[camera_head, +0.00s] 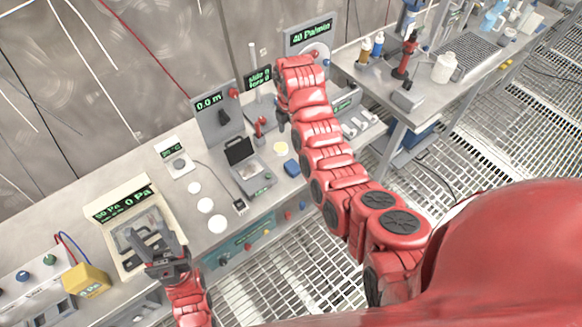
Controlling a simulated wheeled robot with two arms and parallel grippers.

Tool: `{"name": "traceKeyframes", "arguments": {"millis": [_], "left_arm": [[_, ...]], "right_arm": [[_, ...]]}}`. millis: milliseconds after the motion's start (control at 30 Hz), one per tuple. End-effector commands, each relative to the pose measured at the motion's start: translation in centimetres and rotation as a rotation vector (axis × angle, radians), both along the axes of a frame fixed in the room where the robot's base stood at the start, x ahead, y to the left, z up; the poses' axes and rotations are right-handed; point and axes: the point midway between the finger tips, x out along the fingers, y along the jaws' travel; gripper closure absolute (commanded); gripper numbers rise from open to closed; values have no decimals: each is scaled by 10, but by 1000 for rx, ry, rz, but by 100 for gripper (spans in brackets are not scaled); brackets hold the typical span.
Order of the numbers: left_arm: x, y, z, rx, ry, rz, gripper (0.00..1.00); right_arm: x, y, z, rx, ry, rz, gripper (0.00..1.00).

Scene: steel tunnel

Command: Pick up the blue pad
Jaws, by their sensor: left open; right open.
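My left gripper (148,237) is open and empty, over the front of the beige pressure gauge box at the lower left, far from the pad.
The grey bench (230,180) holds a black-lidded device (246,165), white discs (205,205), a cream disc (281,148), a yellow block (87,281) and upright display panels (215,115). A second bench with bottles (378,44) stands at the upper right. Grated floor (310,270) lies in front.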

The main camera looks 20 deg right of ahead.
Motion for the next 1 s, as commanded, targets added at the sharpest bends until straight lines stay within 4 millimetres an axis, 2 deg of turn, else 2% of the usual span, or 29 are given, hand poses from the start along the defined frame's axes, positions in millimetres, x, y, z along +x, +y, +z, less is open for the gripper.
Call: {"name": "traceKeyframes", "arguments": {"millis": [33,100,300,433,533,767,1000], "left_arm": [[0,0,-15,0,0,0,50],[0,0,-30,0,0,0,50],[0,0,-69,0,1,0,50],[0,0,-87,0,0,0,50],[0,0,-69,0,0,0,50],[0,0,-65,0,0,0,50],[0,0,-49,0,0,0,50]], "right_arm": [[-1,1,-17,-1,3,3,0],[0,1,-34,-1,1,2,0],[0,0,-75,-1,-3,-1,0],[0,0,-101,0,-2,-2,0],[0,0,-103,1,1,-3,0],[0,-1,-118,0,0,-3,0],[3,-7,-135,0,-2,-3,0]]}}
